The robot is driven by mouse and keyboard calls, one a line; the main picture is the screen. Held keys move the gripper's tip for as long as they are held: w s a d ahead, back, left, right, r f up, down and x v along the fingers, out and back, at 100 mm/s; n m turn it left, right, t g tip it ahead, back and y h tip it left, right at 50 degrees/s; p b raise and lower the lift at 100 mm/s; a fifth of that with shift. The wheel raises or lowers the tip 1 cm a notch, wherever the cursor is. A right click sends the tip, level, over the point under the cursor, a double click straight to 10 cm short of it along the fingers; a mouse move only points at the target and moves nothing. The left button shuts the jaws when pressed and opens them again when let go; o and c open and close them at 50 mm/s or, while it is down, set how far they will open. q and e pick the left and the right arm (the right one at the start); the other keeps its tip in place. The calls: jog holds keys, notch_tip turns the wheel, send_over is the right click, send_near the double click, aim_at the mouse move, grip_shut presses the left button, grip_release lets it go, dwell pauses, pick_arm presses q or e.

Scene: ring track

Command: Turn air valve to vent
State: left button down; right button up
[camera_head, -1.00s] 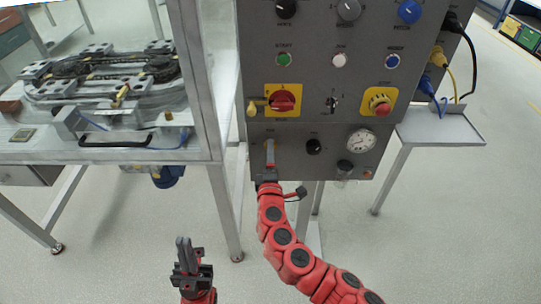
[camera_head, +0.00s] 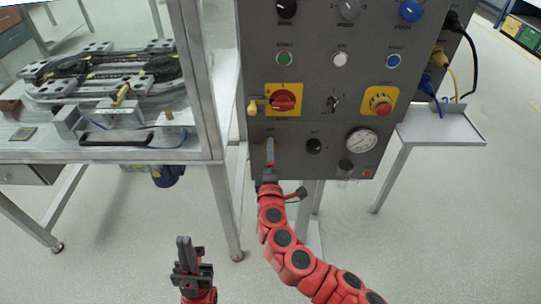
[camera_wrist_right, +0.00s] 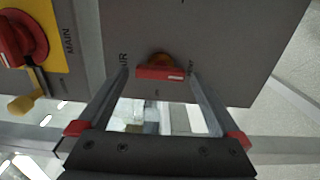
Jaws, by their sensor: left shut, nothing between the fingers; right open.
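The air valve (camera_wrist_right: 160,72) has a short red handle with an orange-brown hub on the grey panel. In the right wrist view its handle lies level across the picture. My right gripper (camera_wrist_right: 159,80) is open, with one finger on each side of the handle and a small gap showing at each end. In the head view my right gripper (camera_head: 269,160) reaches up to the lower left of the panel and largely hides the valve. My left gripper (camera_head: 185,250) is shut and empty, low in front of the panel, away from it.
The red main switch (camera_head: 284,100) on its yellow plate sits just above the valve, with a yellow-tipped lever (camera_head: 253,108) beside it. A black knob (camera_head: 314,146) and pressure gauge (camera_head: 361,141) are to the right. A framed track table (camera_head: 110,155) stands at left.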

jog(key=s+b, duration=0.1)
jog(key=s, duration=1.6)
jog(key=shift+b, duration=0.35)
